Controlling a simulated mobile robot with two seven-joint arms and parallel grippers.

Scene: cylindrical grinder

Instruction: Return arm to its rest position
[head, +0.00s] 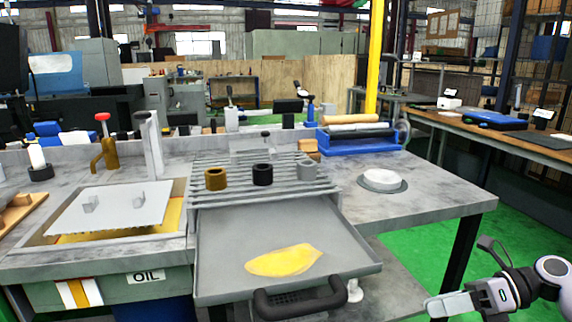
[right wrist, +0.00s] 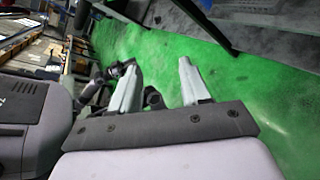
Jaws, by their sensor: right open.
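My right gripper (head: 448,305) is at the lower right of the head view, out past the right front corner of the grey workbench (head: 430,205) and clear of it. In the right wrist view my right gripper (right wrist: 158,82) shows two pale fingers spread apart with nothing between them. Green floor lies beyond the fingers. My left gripper is not in the head view.
A pulled-out grey tray (head: 220,240) with a black handle (head: 300,299) holds a yellow patch (head: 284,261). Small cylinders (head: 262,174) stand on a slatted rack behind. A white round dish (head: 382,181) sits on the bench. Green floor (head: 520,225) is open at right.

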